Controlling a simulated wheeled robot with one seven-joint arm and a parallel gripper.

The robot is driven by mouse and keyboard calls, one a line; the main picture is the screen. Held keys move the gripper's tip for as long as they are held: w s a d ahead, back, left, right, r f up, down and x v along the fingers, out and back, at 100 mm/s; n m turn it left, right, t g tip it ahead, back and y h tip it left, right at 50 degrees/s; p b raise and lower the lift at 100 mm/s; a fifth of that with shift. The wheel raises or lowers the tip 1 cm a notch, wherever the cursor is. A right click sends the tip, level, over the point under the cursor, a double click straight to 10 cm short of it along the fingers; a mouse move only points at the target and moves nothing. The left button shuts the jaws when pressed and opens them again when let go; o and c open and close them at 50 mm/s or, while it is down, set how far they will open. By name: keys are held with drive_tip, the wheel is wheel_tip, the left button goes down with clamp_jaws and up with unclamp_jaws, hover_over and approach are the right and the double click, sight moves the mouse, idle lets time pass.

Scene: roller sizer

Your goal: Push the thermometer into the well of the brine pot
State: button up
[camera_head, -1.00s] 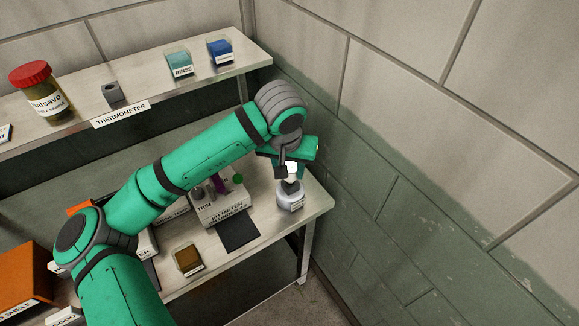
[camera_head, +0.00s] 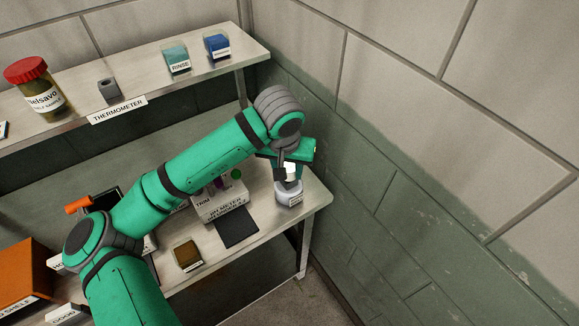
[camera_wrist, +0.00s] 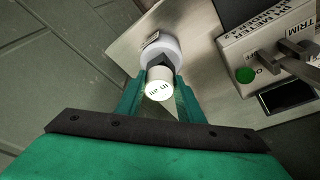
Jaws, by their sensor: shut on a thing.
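The thermometer (camera_wrist: 159,87) shows in the wrist view as a white cap with dark marks, between the two green fingers. My gripper (camera_wrist: 158,98) is shut on it. In the head view my gripper (camera_head: 289,170) is over the right end of the lower bench, with the white thermometer head just below it. The brine pot (camera_wrist: 168,46), pale, round and labelled, is directly beyond the thermometer in the wrist view. It also stands under my gripper in the head view (camera_head: 290,194). The thermometer's stem and the pot's well are hidden, so how deep the stem sits cannot be told.
The pH meter (camera_head: 222,208) with a green button stands left of the pot. A dark mat (camera_head: 236,228) and a brown-filled container (camera_head: 188,255) lie in front. A grey holder (camera_head: 109,92) is on the upper shelf (camera_head: 150,80). The wall is close on the right.

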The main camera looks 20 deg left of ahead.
drive_tip(key=shift+f, duration=0.1)
drive_tip(key=shift+s+a+f, duration=0.1)
drive_tip(key=shift+f, duration=0.1)
drive_tip(key=o, duration=1.1)
drive_tip(key=shift+o, duration=0.2)
drive_tip(key=shift+r, duration=0.1)
drive_tip(key=v, duration=1)
drive_tip(key=shift+r, duration=0.25)
